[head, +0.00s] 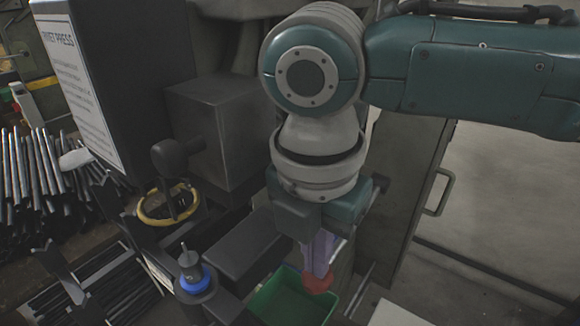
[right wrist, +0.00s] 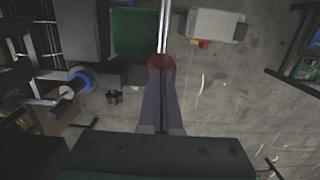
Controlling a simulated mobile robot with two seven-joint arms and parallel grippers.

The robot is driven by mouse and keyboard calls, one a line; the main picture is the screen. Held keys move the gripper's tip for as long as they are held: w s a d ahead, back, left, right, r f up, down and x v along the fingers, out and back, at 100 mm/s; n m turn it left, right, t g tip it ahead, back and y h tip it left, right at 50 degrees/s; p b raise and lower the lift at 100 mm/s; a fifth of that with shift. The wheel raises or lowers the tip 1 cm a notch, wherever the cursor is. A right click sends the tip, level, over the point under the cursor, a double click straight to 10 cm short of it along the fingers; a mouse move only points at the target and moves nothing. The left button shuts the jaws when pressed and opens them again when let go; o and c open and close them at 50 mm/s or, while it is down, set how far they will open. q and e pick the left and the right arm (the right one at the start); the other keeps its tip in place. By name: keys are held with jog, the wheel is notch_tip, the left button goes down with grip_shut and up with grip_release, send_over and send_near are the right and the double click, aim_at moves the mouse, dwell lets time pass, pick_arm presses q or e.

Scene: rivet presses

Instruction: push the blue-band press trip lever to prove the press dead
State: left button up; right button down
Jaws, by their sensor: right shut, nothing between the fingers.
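The blue band (head: 195,280) is a ring around a dark post with a thin upright stem. It also shows at the left of the right wrist view (right wrist: 82,79). My right gripper (head: 318,268) points down to the right of it, shut and empty. A red knob (head: 318,284) is right at its fingertips; it also shows in the right wrist view (right wrist: 160,62), where a bright metal rod (right wrist: 164,25) runs away from it. The fingers partly cover the knob, and I cannot tell whether they touch it. My left gripper is not in view.
A green bin (head: 290,302) is below the fingers. A yellow ring (head: 168,204) sits on another fixture beside a black ball-ended handle (head: 172,155). A dark signed press panel (head: 90,80) and racks of rods are left. A grey cabinet (head: 405,180) is right.

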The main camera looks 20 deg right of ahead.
jog(key=shift+f, duration=0.15)
jog(key=shift+f+b, duration=0.4)
jog(key=shift+f, duration=0.45)
jog(key=shift+f, duration=0.2)
jog(key=shift+f+b, duration=0.45)
jog(key=shift+f, duration=0.3)
